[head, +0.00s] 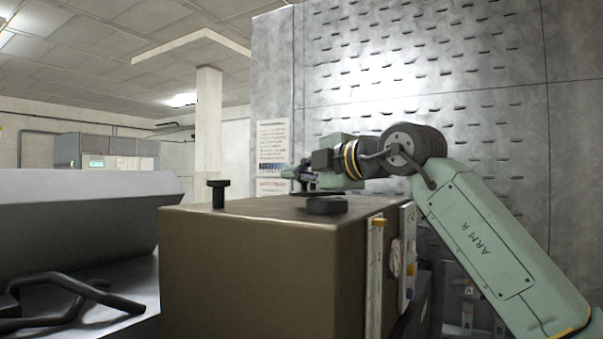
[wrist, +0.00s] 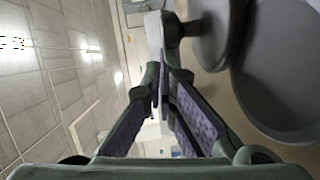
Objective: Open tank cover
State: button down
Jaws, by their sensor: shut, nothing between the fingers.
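A large brown box-shaped tank (head: 262,262) stands in the middle of the head view. A low round dark disc (head: 326,206), which may be its cover, lies on the tank top near the front edge. The wrist view shows large grey round shapes at the right (wrist: 283,70), close beside the fingers. My gripper (head: 286,173) is above the tank top, pointing left. In the wrist view its purple-padded fingers (wrist: 160,78) are together and empty. I cannot tell whether they touch the grey knob-like part (wrist: 180,30) just beyond them.
A black upright knob (head: 217,194) stands on the tank's left top corner. A dark grey machine with bent handles (head: 75,290) is at the left. A metal wall (head: 430,90) rises behind my arm. Open air lies above the tank's left part.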

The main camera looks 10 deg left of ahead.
jog(key=shift+w+a, duration=0.25)
jog(key=shift+w, duration=0.45)
jog(key=shift+w+a, duration=0.15)
jog(key=shift+w, duration=1.2)
jog(key=shift+p, duration=0.3)
